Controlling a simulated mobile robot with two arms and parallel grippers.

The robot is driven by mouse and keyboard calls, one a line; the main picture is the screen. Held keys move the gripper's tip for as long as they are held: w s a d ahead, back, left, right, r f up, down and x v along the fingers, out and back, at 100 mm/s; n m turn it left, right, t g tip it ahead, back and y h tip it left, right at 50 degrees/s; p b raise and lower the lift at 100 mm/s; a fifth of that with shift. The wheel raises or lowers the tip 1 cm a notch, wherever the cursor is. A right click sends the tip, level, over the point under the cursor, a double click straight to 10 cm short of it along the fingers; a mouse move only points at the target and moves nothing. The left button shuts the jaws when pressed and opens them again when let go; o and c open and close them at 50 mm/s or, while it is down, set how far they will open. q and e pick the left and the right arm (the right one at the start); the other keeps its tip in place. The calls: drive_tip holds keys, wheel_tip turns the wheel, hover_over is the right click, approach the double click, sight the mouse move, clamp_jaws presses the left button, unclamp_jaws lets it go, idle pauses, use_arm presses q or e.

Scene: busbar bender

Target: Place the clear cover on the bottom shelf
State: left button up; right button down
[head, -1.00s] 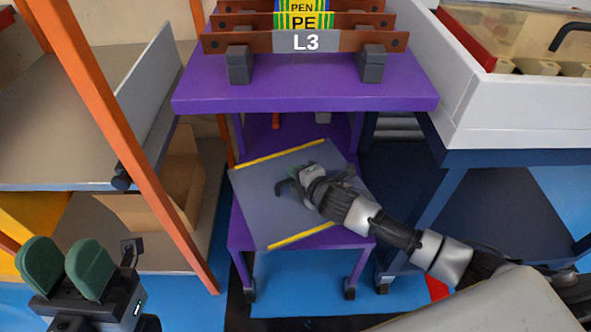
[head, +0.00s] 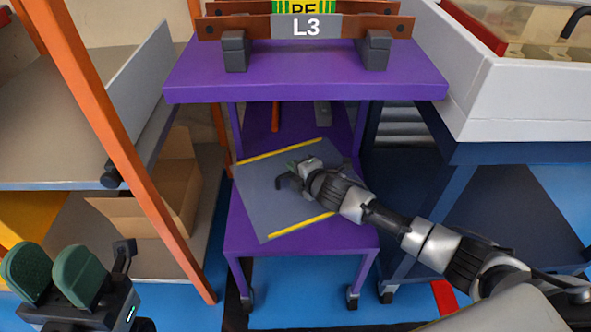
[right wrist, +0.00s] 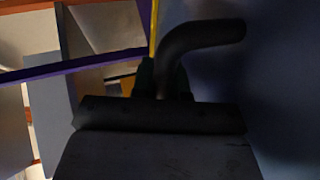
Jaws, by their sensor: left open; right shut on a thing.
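The clear cover (head: 264,204) is a greyish see-through square sheet with yellow strips along two opposite edges. It is over the bottom shelf (head: 300,240) of the purple cart, turned at an angle to it; I cannot tell whether it rests on the shelf. My right gripper (head: 292,178) is shut on the cover's dark bent handle, which also shows in the right wrist view (right wrist: 205,42). The fingertips are partly hidden by the wrist. My left gripper (head: 52,275) has green pads, is open and empty, and is at the lower left, away from the cart.
The cart's top shelf (head: 300,82) carries busbars labelled L3 (head: 307,27) and PE. An orange rack post (head: 120,140) and shelves with a cardboard box (head: 175,190) are left. A dark blue bench (head: 500,215) is right. A grey object (head: 322,113) lies behind the cover.

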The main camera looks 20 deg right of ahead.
drive_tip(key=c, duration=1.1)
unclamp_jaws()
drive_tip(key=shift+f, duration=0.1)
